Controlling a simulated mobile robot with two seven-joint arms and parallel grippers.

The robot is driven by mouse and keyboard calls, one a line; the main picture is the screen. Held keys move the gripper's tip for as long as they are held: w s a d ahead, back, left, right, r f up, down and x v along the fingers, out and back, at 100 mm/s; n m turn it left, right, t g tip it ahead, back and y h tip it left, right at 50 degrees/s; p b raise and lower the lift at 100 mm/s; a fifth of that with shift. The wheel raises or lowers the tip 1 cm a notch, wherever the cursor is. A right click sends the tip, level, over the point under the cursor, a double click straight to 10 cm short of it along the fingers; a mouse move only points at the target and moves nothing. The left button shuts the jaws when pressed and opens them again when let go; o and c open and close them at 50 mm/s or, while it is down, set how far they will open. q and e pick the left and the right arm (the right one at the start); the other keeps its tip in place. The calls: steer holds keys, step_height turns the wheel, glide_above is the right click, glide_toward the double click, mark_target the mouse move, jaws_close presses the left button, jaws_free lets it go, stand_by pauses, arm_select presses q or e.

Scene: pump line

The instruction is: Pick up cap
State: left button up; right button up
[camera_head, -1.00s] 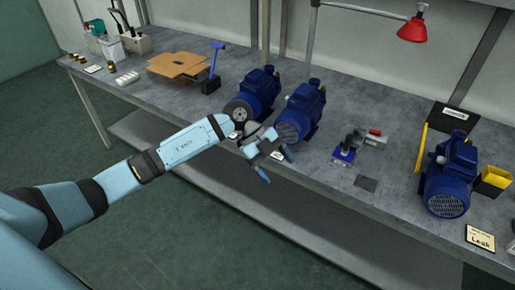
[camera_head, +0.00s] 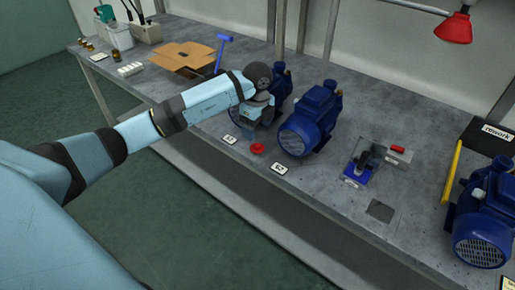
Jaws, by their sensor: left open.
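A small red cap (camera_head: 257,149) lies on the grey table near its front edge, between two white label cards. My left gripper (camera_head: 250,128) is open, just behind and above the cap in the picture. It is apart from the cap, and its fingers are partly hard to make out against the blue pump behind. My right gripper is not in view.
A blue pump (camera_head: 311,122) stands right of the gripper, and another (camera_head: 284,83) is partly hidden behind my arm. A blue fixture (camera_head: 361,165) and a third pump (camera_head: 484,222) stand further right. An open cardboard box (camera_head: 184,57) lies at the back left.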

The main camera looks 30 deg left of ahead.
mark_target(257, 144)
arm_select(q)
steer(key=f, duration=0.6)
steer(key=shift+s+d+f+b, duration=0.15)
steer(key=shift+s+f+b, duration=0.15)
steer(key=shift+s, duration=0.05)
steer(key=c, duration=1)
